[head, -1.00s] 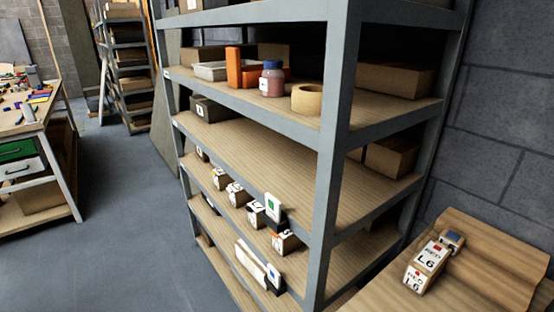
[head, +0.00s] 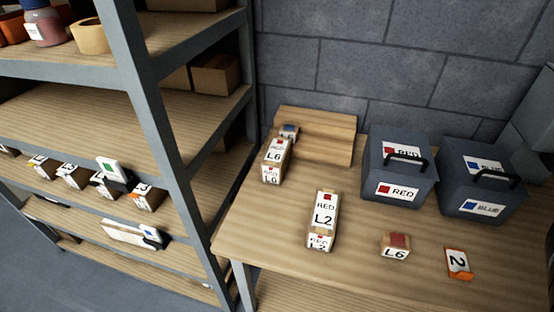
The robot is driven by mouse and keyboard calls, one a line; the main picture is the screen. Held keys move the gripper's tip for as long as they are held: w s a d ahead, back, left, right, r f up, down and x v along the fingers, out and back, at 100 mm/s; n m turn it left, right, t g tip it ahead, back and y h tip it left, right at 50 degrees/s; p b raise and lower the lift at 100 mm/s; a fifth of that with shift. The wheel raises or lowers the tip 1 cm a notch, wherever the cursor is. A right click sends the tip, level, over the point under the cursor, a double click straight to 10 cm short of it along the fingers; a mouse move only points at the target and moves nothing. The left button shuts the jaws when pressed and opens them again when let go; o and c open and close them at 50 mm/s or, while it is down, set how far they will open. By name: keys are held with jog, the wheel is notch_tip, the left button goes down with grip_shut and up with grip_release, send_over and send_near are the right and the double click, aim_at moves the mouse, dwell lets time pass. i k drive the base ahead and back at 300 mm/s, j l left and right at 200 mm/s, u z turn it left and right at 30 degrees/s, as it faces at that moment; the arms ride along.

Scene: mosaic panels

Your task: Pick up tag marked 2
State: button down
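My gripper does not show in the head view.
On the table stand dark boxes labelled RED (head: 398,165) and BLUE (head: 482,180), a RED L2 carton (head: 323,218), a RED L6 carton (head: 276,158) and a small L6 block (head: 395,246). A shelf rack (head: 150,100) stands at left. A block wall is behind.

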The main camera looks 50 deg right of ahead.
aim_at(456, 260)
jog(key=k+j+z, duration=0.2)
jog(key=k+z, duration=0.25)
jog(key=k+j+z, duration=0.1)
jog(key=k+z, duration=0.35)
jog(key=k+l+z, duration=0.1)
jog(key=k+z, duration=0.35)
jog(key=j+z, duration=0.2)
jog(key=j, duration=0.25)
jog(key=k+j+z, duration=0.2)
jog(key=j, duration=0.25)
jog(key=j+z, duration=0.2)
jog(key=j, duration=0.25)
jog(key=k+j+z, duration=0.15)
jog(key=j, duration=0.3)
jog(key=j+z, duration=0.2)
jog(key=j, duration=0.2)
jog(key=k, duration=0.05)
